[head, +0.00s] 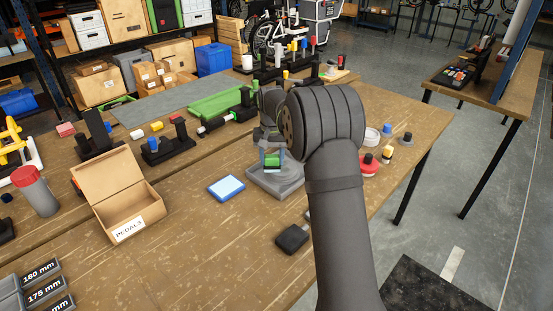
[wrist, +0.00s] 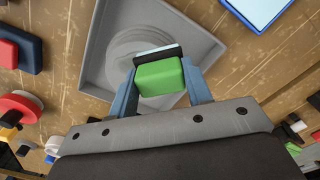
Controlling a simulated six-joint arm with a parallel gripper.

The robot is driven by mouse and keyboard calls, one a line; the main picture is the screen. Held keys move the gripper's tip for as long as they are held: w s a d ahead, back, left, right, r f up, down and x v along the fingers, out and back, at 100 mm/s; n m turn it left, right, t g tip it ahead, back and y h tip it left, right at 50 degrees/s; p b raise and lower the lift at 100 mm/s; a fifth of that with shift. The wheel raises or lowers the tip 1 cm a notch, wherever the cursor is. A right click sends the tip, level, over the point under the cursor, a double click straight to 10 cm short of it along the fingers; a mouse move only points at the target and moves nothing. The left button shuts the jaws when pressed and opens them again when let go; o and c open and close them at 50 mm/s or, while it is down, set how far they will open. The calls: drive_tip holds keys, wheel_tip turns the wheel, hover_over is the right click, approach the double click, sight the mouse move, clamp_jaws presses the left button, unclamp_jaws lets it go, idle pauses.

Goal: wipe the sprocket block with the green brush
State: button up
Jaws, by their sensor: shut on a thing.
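The green brush (head: 271,160) is held in my gripper (head: 271,158), whose fingers are closed on its two sides. In the wrist view the green body of the brush (wrist: 160,78) sits between the blue-grey fingertips of my gripper (wrist: 160,92), with a dark and pale strip along its far edge. A grey square block (head: 276,184) with a raised round shape lies on the bench under the brush. This looks like the sprocket block, and it also shows in the wrist view (wrist: 98,50). I cannot tell whether the brush touches it. My arm hides part of the block's right side.
A blue-and-white pad (head: 227,188) lies left of the block. An open cardboard box marked PEDALS (head: 128,226) stands further left. A black item (head: 292,238) lies in front. Red, yellow and blue parts (head: 369,164) stand at the right edge. The front middle of the bench is clear.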

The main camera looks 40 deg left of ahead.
drive_tip(key=w, duration=0.7)
drive_tip(key=shift+w+d, duration=0.1)
drive_tip(key=shift+w, duration=0.05)
drive_tip(key=shift+s, duration=3.85)
drive_tip(key=shift+w+r, duration=0.1)
drive_tip(key=shift+r, duration=4)
drive_tip(key=w+d+f+m, duration=0.2)
drive_tip(key=d+f, duration=0.2)
drive_tip(key=d, duration=0.8)
drive_tip(key=w+d+f+m, duration=0.2)
drive_tip(key=d+f, duration=0.1)
drive_tip(key=d, duration=0.8)
drive_tip(key=w+d+f+m, duration=0.2)
drive_tip(key=d+f, duration=0.2)
drive_tip(key=d, duration=0.8)
drive_tip(key=w+d+f+m, duration=0.1)
drive_tip(key=w+d+f, duration=0.1)
drive_tip(key=d+f, duration=0.5)
drive_tip(key=w+d+f+m, duration=0.2)
drive_tip(key=d+f, duration=0.5)
drive_tip(key=d, duration=0.6)
drive_tip(key=shift+w+d+f, duration=0.2)
drive_tip(key=shift+w+d, duration=0.2)
drive_tip(key=shift+w, duration=0.45)
